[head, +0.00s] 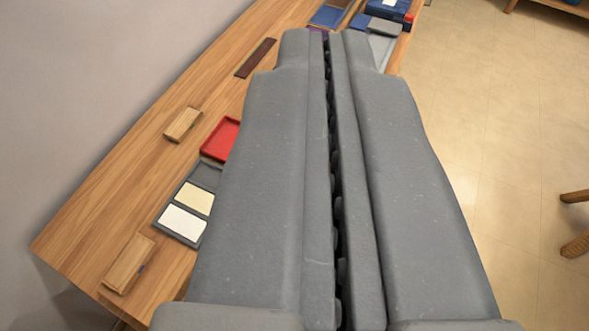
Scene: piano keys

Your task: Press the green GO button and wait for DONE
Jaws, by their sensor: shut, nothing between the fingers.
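My gripper (326,36) is shut and empty, and its grey fingers fill the middle of the view. The fingertips point away over the far part of the wooden table. I see no green GO button and no DONE sign; my fingers hide much of the table. A grey panel with a white key (183,221) and a cream key (194,199) shows left of my fingers. A red key or tray (221,139) lies just beyond it, partly hidden. A bit of purple (319,31) shows at my fingertips, too small to make out.
The wooden table (95,215) runs along a grey wall. Wooden blocks (129,264) (183,124) and a dark brown strip (256,58) lie left of my gripper. A blue panel (329,15) and a blue-and-red box (389,10) stand at the far end.

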